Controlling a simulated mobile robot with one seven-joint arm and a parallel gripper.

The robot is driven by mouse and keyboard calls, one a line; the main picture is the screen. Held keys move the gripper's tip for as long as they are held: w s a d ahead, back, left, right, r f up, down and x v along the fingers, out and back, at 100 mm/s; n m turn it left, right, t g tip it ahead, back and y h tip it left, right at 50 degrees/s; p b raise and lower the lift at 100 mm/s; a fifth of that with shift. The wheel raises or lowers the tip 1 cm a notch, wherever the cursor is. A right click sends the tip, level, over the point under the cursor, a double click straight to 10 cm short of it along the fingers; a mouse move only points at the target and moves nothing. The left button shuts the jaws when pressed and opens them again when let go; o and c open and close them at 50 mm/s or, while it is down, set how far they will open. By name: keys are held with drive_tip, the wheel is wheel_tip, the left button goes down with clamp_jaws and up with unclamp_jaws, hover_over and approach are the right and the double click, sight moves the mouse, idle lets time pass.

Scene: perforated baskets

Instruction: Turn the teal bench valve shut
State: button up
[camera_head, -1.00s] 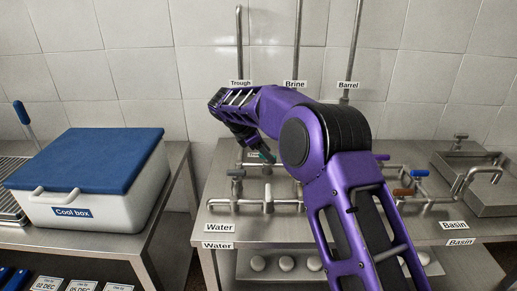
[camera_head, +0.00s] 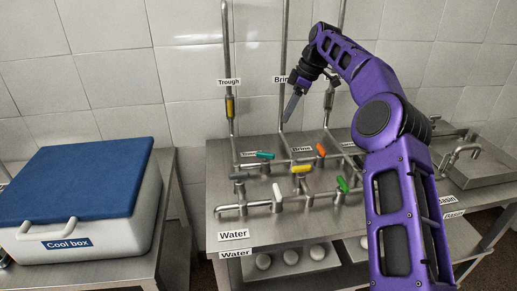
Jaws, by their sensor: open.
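The teal valve handle (camera_head: 265,155) is on the back pipe run of the steel bench, just right of a partly hidden label. It looks roughly level and in line with the pipe, though its exact angle is hard to tell. My gripper (camera_head: 291,107) is raised behind and to the right of it, in front of the wall pipes, pointing down. It is open and holds nothing. It is apart from the teal handle, and only one finger shows clearly.
Near the teal handle are an orange handle (camera_head: 320,150), a yellow handle (camera_head: 301,169), a grey handle (camera_head: 240,176), a white handle (camera_head: 277,192) and a green handle (camera_head: 342,184). Upright pipes stand behind. A cool box (camera_head: 80,205) is at left; a sink (camera_head: 480,160) is at right.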

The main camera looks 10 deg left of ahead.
sight(266, 153)
drive_tip(key=x, duration=1.6)
drive_tip(key=shift+w+a+f, duration=0.1)
drive_tip(key=shift+a+f, duration=0.1)
drive_tip(key=shift+a, duration=0.05)
clamp_jaws()
